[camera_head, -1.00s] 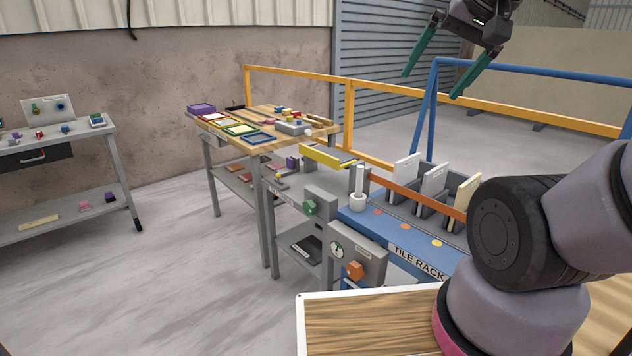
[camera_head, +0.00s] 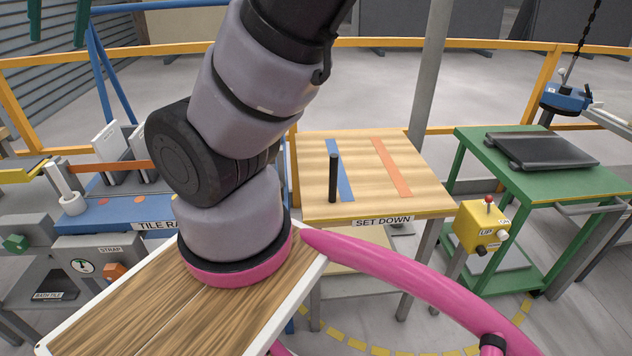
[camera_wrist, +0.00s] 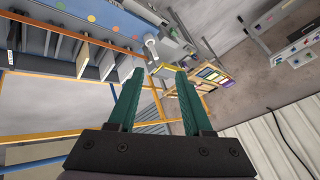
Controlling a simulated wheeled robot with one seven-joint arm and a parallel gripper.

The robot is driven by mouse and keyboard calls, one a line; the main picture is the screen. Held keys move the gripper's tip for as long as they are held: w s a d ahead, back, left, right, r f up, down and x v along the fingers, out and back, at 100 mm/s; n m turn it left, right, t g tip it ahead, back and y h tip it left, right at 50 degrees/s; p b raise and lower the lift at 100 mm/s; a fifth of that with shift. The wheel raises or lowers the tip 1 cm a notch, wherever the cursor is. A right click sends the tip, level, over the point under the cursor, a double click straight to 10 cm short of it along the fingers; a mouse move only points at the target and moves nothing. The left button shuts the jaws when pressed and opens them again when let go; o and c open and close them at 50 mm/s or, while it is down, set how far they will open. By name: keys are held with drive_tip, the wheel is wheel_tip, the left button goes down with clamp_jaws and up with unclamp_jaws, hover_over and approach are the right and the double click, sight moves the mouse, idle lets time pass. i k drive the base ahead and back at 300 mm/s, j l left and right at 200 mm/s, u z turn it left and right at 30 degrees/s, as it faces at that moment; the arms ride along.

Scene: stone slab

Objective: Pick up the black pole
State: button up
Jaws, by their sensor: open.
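The black pole (camera_head: 333,178) stands upright on the wooden set-down table (camera_head: 429,190), beside a blue strip (camera_head: 341,172) on its top. My gripper (camera_head: 58,30) is only partly in the head view, its green fingers cut off at the top left, far from the pole. In the wrist view my gripper (camera_wrist: 158,82) is open, with nothing between its two green fingers. The pole is not in the wrist view.
A blue tile rack (camera_head: 128,212) stands left of the table. A green table (camera_head: 552,178) with a black tray (camera_head: 535,151) and a yellow control box (camera_head: 481,228) stand to the right. An orange rail (camera_head: 375,42) runs behind.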

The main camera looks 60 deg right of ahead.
sight(333, 157)
drive_tip(key=k+z, duration=0.1)
drive_tip(key=z, duration=0.35)
drive_tip(key=l+z, duration=0.1)
drive_tip(key=z, duration=0.35)
drive_tip(key=k+l+z, duration=0.1)
drive_tip(key=z, duration=0.35)
drive_tip(key=k+l+z, duration=0.1)
drive_tip(key=z, duration=0.3)
drive_tip(key=j+z, duration=0.15)
drive_tip(key=j, duration=0.4)
drive_tip(key=j+z, duration=0.2)
drive_tip(key=j, duration=0.35)
drive_tip(key=k+j+z, duration=0.15)
drive_tip(key=j, duration=0.4)
drive_tip(key=j+z, duration=0.2)
drive_tip(key=j, duration=0.35)
drive_tip(key=k, duration=0.05)
